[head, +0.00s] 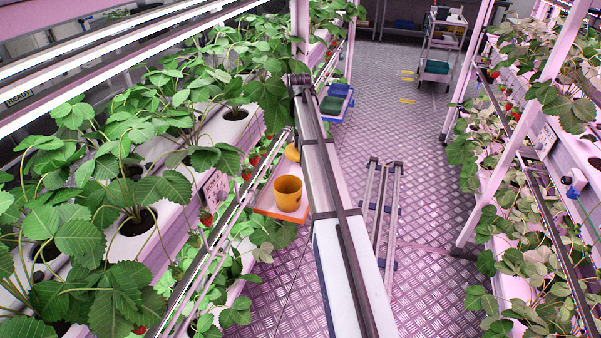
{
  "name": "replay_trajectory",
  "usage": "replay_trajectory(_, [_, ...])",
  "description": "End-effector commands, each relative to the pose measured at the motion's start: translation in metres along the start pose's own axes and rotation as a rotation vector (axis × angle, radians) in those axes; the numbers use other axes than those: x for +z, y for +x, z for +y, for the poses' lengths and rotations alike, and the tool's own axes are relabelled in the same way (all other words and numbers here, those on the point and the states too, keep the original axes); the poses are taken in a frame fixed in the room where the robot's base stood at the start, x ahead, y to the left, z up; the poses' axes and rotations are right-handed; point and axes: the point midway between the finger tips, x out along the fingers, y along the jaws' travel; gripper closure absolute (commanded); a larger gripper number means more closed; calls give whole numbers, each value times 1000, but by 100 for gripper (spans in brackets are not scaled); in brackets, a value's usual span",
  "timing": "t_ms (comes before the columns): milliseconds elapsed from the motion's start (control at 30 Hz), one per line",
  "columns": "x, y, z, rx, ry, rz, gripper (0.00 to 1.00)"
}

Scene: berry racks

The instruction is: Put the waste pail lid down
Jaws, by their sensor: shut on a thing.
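An open yellow waste pail (288,196) stands upright on a pale tray with an orange rim (280,214), left of my arm. A second yellow piece (292,152), perhaps the lid, shows behind the pail at the edge of my arm. My arm hides part of it, so I cannot tell whether it rests on the tray or is held. My own arm reaches up the middle of the head view. My gripper does not show; the arm appears to hide it.
Strawberry plants in white gutters (206,123) fill the left, close to the tray. Another plant rack (510,150) stands on the right. Blue and green crates (336,100) sit beyond the tray. A cart (440,50) stands far back. The aisle floor (400,125) is mostly clear.

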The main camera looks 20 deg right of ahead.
Motion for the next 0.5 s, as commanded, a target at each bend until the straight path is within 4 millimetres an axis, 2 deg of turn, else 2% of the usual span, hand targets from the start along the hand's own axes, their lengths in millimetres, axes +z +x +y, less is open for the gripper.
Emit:
replay_trajectory(100, [1,29,2,3,0,-1,100])
replay_trajectory(300, [0,71,0,2,1,-1,100])
replay_trajectory(500, [0,91,0,0,1,0,100])
